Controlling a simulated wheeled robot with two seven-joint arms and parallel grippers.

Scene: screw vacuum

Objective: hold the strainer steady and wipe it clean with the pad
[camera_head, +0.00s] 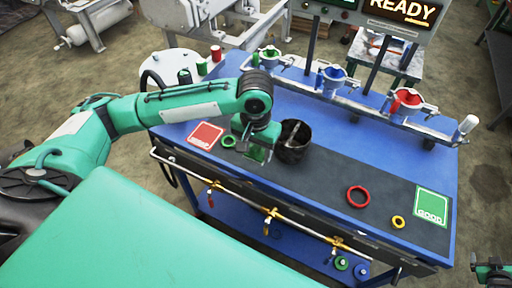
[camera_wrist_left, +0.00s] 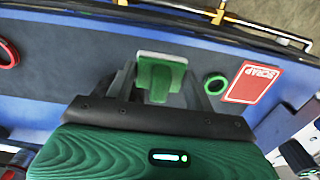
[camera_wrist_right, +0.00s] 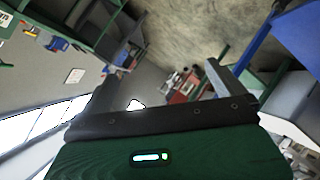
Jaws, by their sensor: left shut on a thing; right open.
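My left gripper (camera_head: 256,146) is over the dark mat on the blue bench and points down. In the left wrist view its fingers (camera_wrist_left: 160,80) are shut on a green pad (camera_wrist_left: 161,73) with a pale grey edge. A dark, round, open container (camera_head: 293,153), which may be the strainer, stands on the mat just right of the left gripper. A light bar-like piece shows in its mouth. It does not show clearly in the left wrist view. My right gripper (camera_head: 494,268) is at the lower right, off the bench, open and empty in its wrist view (camera_wrist_right: 165,78).
A red SCRAP card (camera_head: 205,135) and a green ring (camera_head: 229,142) lie left of the container. A red ring (camera_head: 358,197), a yellow ring (camera_head: 398,222) and a green GOOD card (camera_head: 431,206) lie right. A rail (camera_head: 345,103) with coloured funnels runs along the back. The mat's middle is clear.

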